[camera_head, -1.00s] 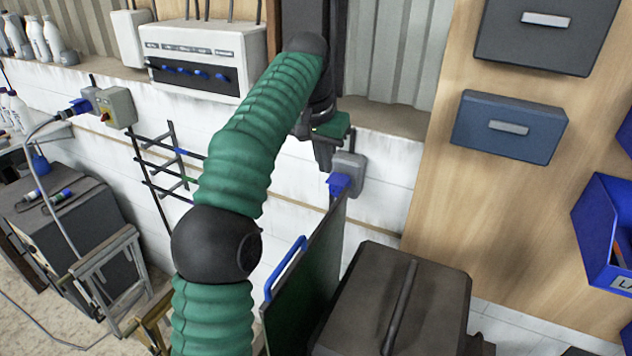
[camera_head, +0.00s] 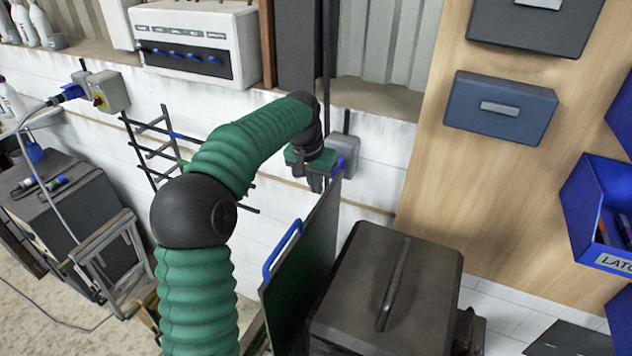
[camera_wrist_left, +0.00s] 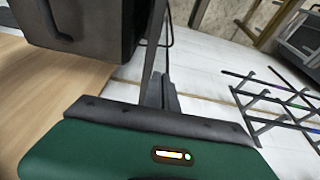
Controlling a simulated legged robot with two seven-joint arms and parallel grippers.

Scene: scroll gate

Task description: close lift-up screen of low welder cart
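The welder cart (camera_head: 385,290) is a low dark box with a bar handle on top, at the lower middle of the head view. Its lift-up screen (camera_head: 312,262) is a dark green panel standing raised along the cart's left side, with a blue handle (camera_head: 283,250) on its outer face. My left gripper (camera_head: 314,184) points down by the screen's far top corner. The left wrist view shows its fingers (camera_wrist_left: 160,95) close together near a thin upright edge. Contact and finger opening are unclear. The blue handle does not show there. My right gripper is out of view.
A grey wall socket (camera_head: 343,153) with a blue plug is just behind my left gripper. A black wall rack (camera_head: 158,150) is to the left. A wooden panel with a blue drawer box (camera_head: 503,108) and blue bins (camera_head: 600,215) is on the right.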

